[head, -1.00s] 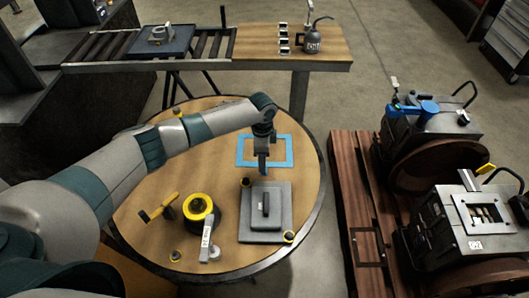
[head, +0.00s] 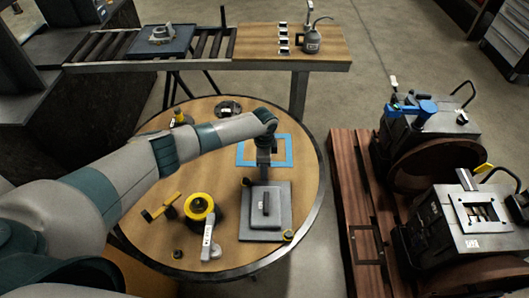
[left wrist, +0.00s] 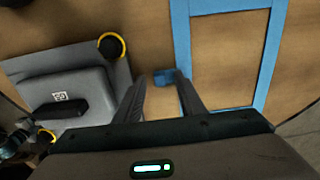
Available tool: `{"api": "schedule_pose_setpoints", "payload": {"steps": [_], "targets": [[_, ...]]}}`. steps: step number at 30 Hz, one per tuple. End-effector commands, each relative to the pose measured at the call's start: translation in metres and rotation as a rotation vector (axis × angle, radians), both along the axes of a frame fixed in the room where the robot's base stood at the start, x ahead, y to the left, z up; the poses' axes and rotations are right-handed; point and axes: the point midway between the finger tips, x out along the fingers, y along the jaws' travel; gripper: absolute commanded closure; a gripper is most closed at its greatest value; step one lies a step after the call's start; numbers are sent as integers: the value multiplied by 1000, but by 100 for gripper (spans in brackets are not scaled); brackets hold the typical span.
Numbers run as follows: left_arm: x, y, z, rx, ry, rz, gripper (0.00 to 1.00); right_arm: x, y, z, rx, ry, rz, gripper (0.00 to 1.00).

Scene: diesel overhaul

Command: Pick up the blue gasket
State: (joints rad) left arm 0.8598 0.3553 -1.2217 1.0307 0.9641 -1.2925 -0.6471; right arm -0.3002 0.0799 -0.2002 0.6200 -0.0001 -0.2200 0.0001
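The blue gasket (head: 289,150) is a flat rectangular frame lying on the round wooden table, partly hidden by my left arm in the head view. In the left wrist view the blue gasket (left wrist: 270,60) fills the upper right, with a small blue tab on its near-left side. My left gripper (head: 264,177) is over the gasket's near side, close to the grey plate. In the left wrist view my left gripper (left wrist: 159,82) is open, with the tab between its fingertips in the picture. Height above the table is hard to judge. My right gripper is not in view.
A grey plate with a black handle (head: 250,225) lies beside the gasket. A yellow spool (head: 198,206), a yellow-handled tool (head: 160,206) and a light grey tool (head: 208,238) lie left of it. The round table (head: 305,190) has bare wood at its right.

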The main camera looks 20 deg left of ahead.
Motion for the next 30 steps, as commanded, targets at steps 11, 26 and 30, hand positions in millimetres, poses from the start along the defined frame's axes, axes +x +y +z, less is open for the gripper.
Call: {"api": "schedule_pose_setpoints", "payload": {"steps": [11, 26, 30], "targets": [[0, 0, 0, 0, 0, 0, 100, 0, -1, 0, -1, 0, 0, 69], [1, 1, 21, 0, -2, 0, 100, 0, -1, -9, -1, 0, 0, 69], [1, -1, 42, -2, -5, -2, 100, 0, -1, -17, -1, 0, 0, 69]]}}
